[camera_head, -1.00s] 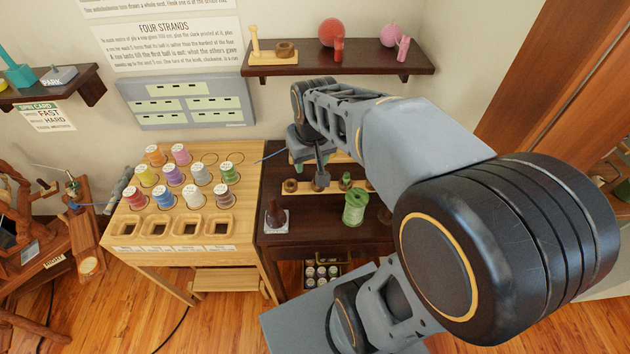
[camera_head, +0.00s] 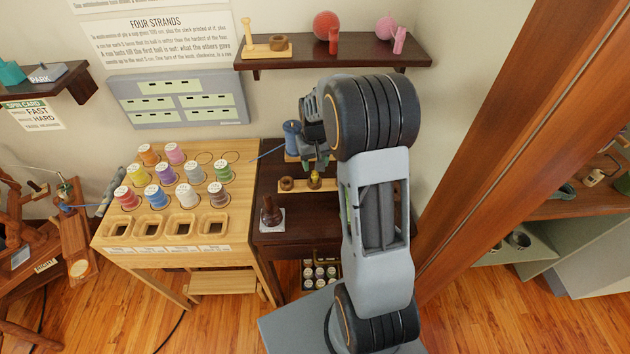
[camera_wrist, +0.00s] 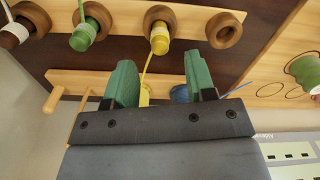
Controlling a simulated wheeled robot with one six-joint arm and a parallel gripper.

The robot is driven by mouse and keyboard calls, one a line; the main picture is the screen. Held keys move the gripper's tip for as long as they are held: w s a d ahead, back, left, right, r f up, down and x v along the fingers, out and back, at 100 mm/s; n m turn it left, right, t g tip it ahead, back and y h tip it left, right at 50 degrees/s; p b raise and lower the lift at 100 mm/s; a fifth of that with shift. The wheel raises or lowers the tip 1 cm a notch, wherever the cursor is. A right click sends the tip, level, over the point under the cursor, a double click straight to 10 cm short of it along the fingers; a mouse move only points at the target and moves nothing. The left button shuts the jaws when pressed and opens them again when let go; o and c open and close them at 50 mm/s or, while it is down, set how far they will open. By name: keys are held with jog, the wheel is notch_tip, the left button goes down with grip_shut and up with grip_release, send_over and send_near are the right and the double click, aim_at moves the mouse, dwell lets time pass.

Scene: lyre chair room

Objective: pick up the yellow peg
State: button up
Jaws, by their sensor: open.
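The yellow peg (camera_wrist: 160,38) stands in a wooden ring on a light rail (camera_wrist: 120,26) in the wrist view. A yellow thread runs from it towards something yellow (camera_wrist: 144,94) partly hidden between my fingers. In the head view, the yellow peg (camera_head: 315,177) shows just under my gripper (camera_head: 314,163). In the wrist view, my gripper (camera_wrist: 160,80) is open, its two green fingers apart. The peg lies beyond the fingertips, roughly in line with the gap, not between them.
An empty ring (camera_wrist: 224,30) and a green peg (camera_wrist: 84,34) flank the yellow peg. A blue spool (camera_head: 291,137) stands behind the rail. A dark bottle-shaped piece (camera_head: 270,212) stands at the dark table's front left. The spool table (camera_head: 150,245) adjoins on the left.

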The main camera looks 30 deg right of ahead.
aim_at(315, 175)
jog(key=shift+f, duration=3)
grip_shut()
